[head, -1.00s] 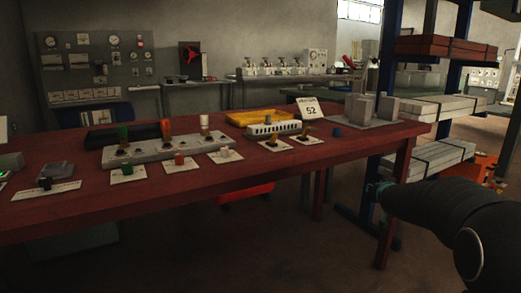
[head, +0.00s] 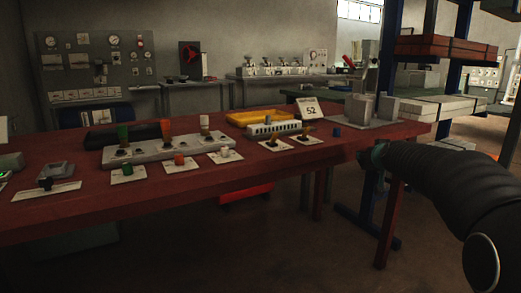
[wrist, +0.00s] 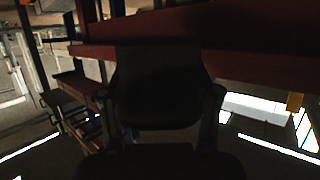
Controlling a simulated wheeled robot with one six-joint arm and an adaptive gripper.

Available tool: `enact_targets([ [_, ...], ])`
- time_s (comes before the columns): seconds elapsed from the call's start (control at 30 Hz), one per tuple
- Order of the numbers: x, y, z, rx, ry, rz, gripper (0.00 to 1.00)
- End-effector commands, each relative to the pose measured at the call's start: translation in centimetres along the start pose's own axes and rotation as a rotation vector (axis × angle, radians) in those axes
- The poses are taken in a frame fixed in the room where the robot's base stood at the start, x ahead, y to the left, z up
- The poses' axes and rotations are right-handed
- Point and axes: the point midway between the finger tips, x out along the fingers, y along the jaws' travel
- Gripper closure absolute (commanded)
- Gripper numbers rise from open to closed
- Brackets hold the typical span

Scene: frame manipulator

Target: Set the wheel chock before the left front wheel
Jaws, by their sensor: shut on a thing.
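In the wrist view my gripper (wrist: 164,95) is shut on a broad, dark, nearly black block (wrist: 156,72), which I take for the wheel chock. The block fills the space between the two fingers, and its shape is hard to read in the shadow. It is held off the floor, close to a red table edge in that view. In the head view my arm reaches in from the right, beside the right end of the red table; the fingers and the block cannot be made out there. No wheel can be made out in either view.
The red table (head: 200,190) carries a grey block with coloured pegs (head: 150,148), a yellow tray (head: 258,117), a sign reading 52 (head: 310,109) and grey blocks (head: 372,107). A blue-post rack (head: 387,50) with strapped stacks stands behind my arm. Floor shows below.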

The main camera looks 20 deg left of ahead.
Motion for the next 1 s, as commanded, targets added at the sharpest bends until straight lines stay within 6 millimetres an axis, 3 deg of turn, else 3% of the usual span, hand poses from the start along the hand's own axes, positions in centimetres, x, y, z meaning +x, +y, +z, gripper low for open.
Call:
enact_targets([
  [0.23,-2.6,-2.4,-5.0,-0.028,0.007,-0.078,0.87],
  [0.37,-5.0,-4.8,-8.4,-0.053,0.01,-0.147,0.87],
  [0.5,-8.5,-10.0,-11.4,-0.097,0.008,-0.264,0.87],
  [0.7,-14.3,-18.2,-14.3,-0.163,0.008,-0.446,0.87],
  [0.83,-17.7,-22.0,-15.5,-0.198,0.007,-0.538,0.87],
  [1.0,-20.3,-24.6,-16.1,-0.222,0.004,-0.607,0.87],
])
